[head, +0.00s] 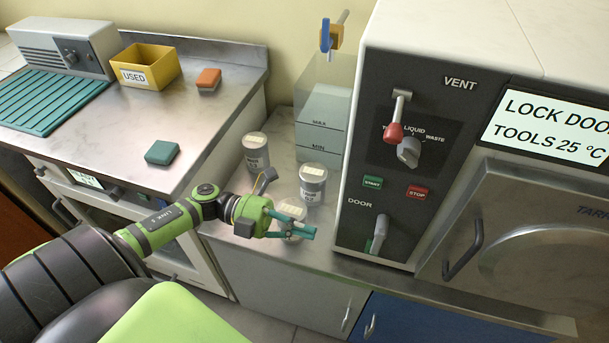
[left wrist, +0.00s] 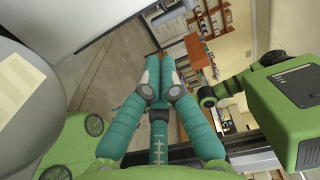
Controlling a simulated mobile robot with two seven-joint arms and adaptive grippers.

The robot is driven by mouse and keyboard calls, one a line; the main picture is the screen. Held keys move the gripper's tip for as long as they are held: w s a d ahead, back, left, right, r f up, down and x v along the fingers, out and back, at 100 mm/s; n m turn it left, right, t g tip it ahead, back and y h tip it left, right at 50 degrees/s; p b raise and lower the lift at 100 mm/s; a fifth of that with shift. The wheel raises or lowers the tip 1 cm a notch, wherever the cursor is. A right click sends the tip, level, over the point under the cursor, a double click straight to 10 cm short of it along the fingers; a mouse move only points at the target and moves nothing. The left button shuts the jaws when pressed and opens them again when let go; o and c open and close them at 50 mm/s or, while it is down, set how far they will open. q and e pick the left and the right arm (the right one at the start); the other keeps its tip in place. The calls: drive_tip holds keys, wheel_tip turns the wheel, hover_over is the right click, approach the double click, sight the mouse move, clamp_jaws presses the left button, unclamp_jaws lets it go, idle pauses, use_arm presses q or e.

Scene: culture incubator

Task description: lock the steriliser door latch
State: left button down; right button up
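The steriliser (head: 390,75) is the large white cabinet with a dark control panel at the right of the head view. A grey lever (head: 379,235) hangs downward beside the DOOR label low on the panel. The steriliser door (head: 535,205) looks closed, with a dark bar handle (head: 464,250). My left gripper (head: 311,233) is left of the lever, apart from it, in front of the jars. Its teal fingers point right and hold nothing that I can see. They also show in the left wrist view (left wrist: 160,68); their opening is unclear. My right gripper is not in view.
Grey jars (head: 313,190) (head: 256,155) stand on the counter left of the steriliser. A red-knobbed VENT lever (head: 394,132), a dial (head: 408,152) and START (head: 373,182) and STOP (head: 417,193) buttons sit above the DOOR lever. A sign reads LOCK DOO… (head: 550,125).

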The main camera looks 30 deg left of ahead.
use_arm(q)
drive_tip(key=p, duration=0.3)
approach(379, 235)
drive_tip(key=w+d+f, duration=0.2)
drive_tip(key=d+f, duration=0.3)
drive_tip(key=shift+w+d+f, duration=0.15)
drive_tip(key=shift+d+f, duration=0.2)
drive_tip(key=shift+d, duration=0.25)
drive_tip(key=b, duration=0.2)
drive_tip(key=d+h+b, duration=0.1)
drive_tip(key=b, duration=0.1)
drive_tip(key=shift+w+d+f, duration=0.2)
drive_tip(key=shift+f, duration=0.15)
